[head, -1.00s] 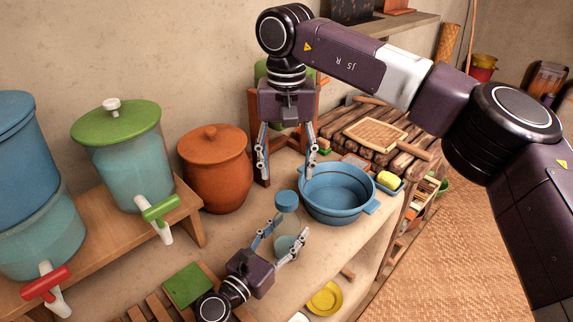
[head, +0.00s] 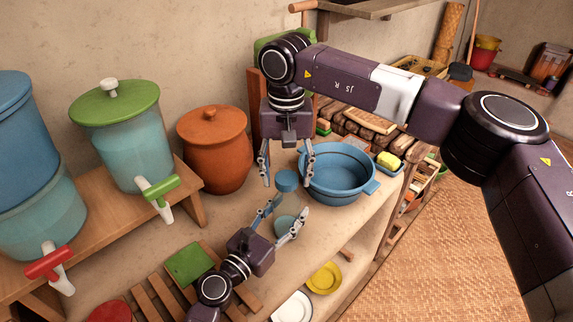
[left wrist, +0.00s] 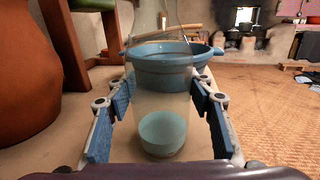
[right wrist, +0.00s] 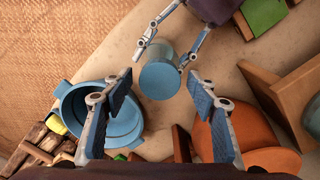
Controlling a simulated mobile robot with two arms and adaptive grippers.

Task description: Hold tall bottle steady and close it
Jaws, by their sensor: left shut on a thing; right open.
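The tall bottle (head: 286,206) is clear with blue-green liquid low inside. It stands upright on the bench, with a blue lid (head: 287,180) at its top; I cannot tell how tight the lid is. My left gripper (head: 290,208) is shut around the bottle's body, which also fills the middle of the left wrist view (left wrist: 162,100). My right gripper (head: 287,182) points down from above, open, with a finger on each side of the lid. In the right wrist view, the lid (right wrist: 160,80) shows just beyond and between the open fingertips.
A blue two-handled basin (head: 340,193) stands close to the right of the bottle. A brown clay pot (head: 214,155) is to the left. A dispenser with a green lid (head: 115,100) stands on a wooden stand. Plates, one yellow (head: 325,278), are below the bench edge.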

